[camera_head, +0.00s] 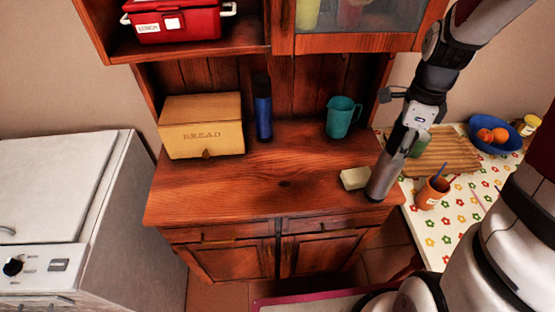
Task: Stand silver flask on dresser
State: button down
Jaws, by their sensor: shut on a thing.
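The silver flask (382,180) is a grey cylinder at the right front corner of the dresser (240,190). It is tilted a little, its lower end toward the lower left. My gripper (398,145) reaches down from the upper right and is shut on the upper part of the flask. I cannot tell whether the flask's base touches the dresser top or hangs just above it. The fingers hide part of the flask's upper end.
A cream block (354,178) lies close left of the flask. A wooden bread box (202,128), blue bottle (262,112) and teal jug (341,117) stand farther back. The dresser's middle is clear. A flowered table (440,232) holds an orange cup (431,194) and blue fruit bowl (478,147).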

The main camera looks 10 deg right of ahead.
jog(key=shift+w+a, duration=0.2)
jog(key=shift+w, duration=0.15)
jog(key=w+a+f+p, duration=0.3)
jog(key=w+a+f, duration=0.2)
jog(key=w+a, duration=0.5)
jog(key=shift+w+a, duration=0.4)
jog(key=shift+a, duration=0.15)
jog(key=c, duration=0.8)
grip_release()
jog(key=shift+f, duration=0.1)
